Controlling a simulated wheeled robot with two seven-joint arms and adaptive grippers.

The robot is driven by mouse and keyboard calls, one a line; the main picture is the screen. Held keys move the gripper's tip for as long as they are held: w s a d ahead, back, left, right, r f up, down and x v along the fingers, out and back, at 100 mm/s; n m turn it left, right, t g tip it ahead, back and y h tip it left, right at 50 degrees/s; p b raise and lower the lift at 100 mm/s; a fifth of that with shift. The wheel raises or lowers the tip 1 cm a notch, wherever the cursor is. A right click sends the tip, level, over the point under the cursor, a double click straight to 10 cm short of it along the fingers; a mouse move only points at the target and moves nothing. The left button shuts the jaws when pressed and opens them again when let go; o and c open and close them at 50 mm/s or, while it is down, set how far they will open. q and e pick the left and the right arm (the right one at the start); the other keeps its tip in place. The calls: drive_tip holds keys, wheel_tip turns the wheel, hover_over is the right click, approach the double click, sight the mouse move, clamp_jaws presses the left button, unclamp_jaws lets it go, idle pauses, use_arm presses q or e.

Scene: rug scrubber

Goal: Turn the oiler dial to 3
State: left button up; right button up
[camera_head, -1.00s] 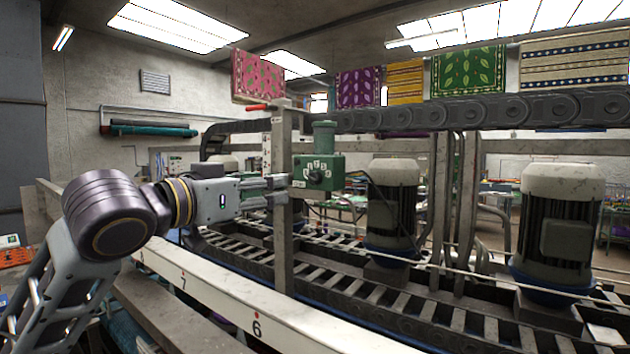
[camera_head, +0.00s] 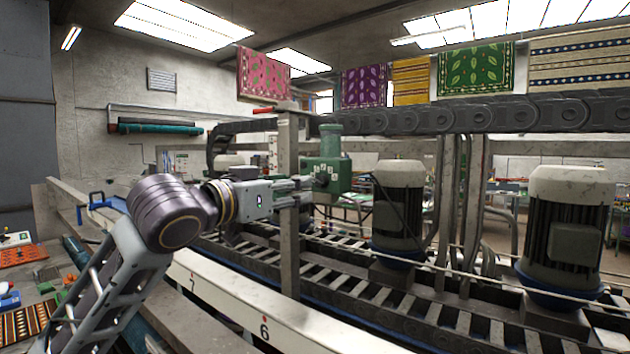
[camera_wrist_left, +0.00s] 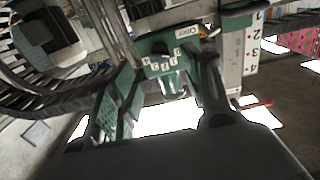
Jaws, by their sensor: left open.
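The oiler (camera_head: 341,177) is a green box with a round green top, beside a grey upright post. Small white number tags sit in an arc on its face. In the left wrist view the oiler (camera_wrist_left: 150,46) appears upside down with an "Oiler" label, and its dial knob (camera_wrist_left: 172,86) shows between my fingers. My left gripper (camera_head: 306,185) reaches in from the left, open, with its fingertips at the oiler's face. In the wrist view, the left gripper (camera_wrist_left: 168,95) has a finger on each side of the knob; contact is unclear. The dial's setting is not readable.
The grey post (camera_head: 289,200) stands just behind my fingers. A white numbered rail (camera_head: 232,297) runs below my arm. A black cable chain (camera_head: 450,117) passes above, and large motors (camera_head: 398,215) stand to the right. A red-handled lever (camera_head: 264,110) sticks out near the post top.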

sight(315, 184)
use_arm(q)
drive_tip(key=shift+p+x, duration=1.25)
drive_tip(key=shift+x, duration=3.1)
drive_tip(key=c, duration=1)
drive_tip(key=shift+c, duration=0.2)
